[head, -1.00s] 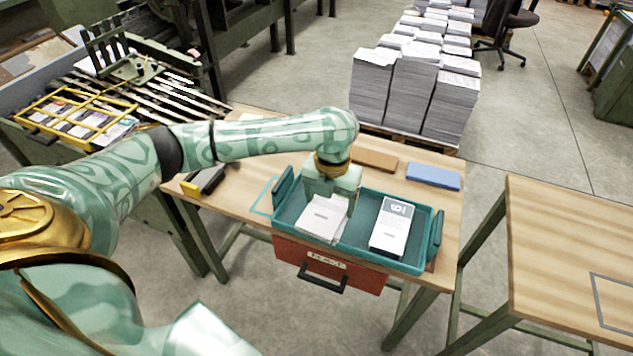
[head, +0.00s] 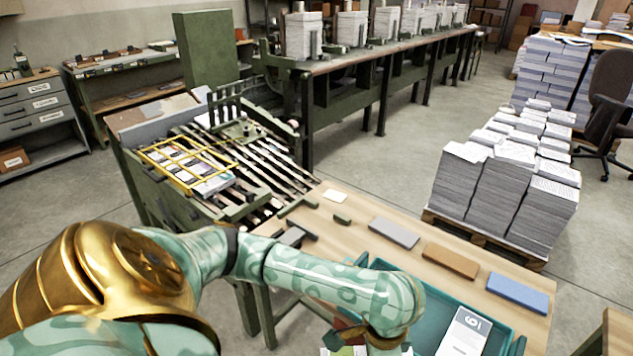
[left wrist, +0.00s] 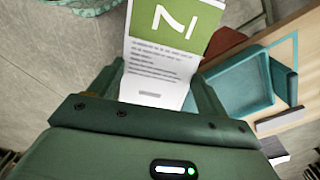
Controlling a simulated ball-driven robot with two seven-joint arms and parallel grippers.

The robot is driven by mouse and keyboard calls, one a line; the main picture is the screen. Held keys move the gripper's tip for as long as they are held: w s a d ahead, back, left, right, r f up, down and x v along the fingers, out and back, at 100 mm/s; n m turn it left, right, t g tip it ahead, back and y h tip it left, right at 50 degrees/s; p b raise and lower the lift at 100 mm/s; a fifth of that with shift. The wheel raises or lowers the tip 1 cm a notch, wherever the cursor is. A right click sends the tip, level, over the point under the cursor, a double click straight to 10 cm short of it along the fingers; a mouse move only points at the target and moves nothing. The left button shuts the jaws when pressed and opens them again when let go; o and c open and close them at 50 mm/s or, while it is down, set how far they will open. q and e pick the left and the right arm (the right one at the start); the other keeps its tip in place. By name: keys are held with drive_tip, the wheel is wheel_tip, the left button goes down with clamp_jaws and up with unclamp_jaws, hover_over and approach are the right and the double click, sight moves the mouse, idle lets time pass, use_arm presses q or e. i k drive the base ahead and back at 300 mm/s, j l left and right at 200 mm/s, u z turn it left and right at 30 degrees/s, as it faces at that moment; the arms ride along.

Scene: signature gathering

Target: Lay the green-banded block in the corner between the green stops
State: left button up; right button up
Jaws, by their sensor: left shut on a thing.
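My left gripper (left wrist: 158,92) is shut on a block of white printed pages with a green band (left wrist: 172,30) bearing a large white figure. In the head view its fingers are hidden at the bottom edge, below my wrist; a bit of green and white (head: 346,351) shows there. In the left wrist view the teal tray (left wrist: 238,82) lies beyond and to the right of the held block. Two low dark green pieces, a bar (head: 297,206) and a short block (head: 342,218), sit on the wooden table; I cannot tell whether they are the stops. My right gripper is not in view.
A grey-banded block (head: 464,331) lies in the teal tray. Grey (head: 394,232), brown (head: 450,260) and blue (head: 518,292) flat pieces line the table's far side. A slatted machine bed with a yellow frame (head: 190,163) adjoins the table. A paper stack (head: 505,185) stands behind.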

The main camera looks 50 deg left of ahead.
sight(315, 223)
drive_tip(key=j+z, duration=0.2)
drive_tip(key=z, duration=0.5)
drive_tip(key=k+j+z, duration=0.3)
drive_tip(key=j, duration=0.2)
drive_tip(key=k+j+z, duration=0.1)
drive_tip(key=j+z, duration=0.2)
drive_tip(key=j, duration=0.2)
drive_tip(key=k+j+z, duration=0.4)
drive_tip(key=k+j, duration=0.65)
drive_tip(key=j, duration=0.25)
drive_tip(key=k+j+z, duration=0.1)
drive_tip(key=k+j, duration=0.75)
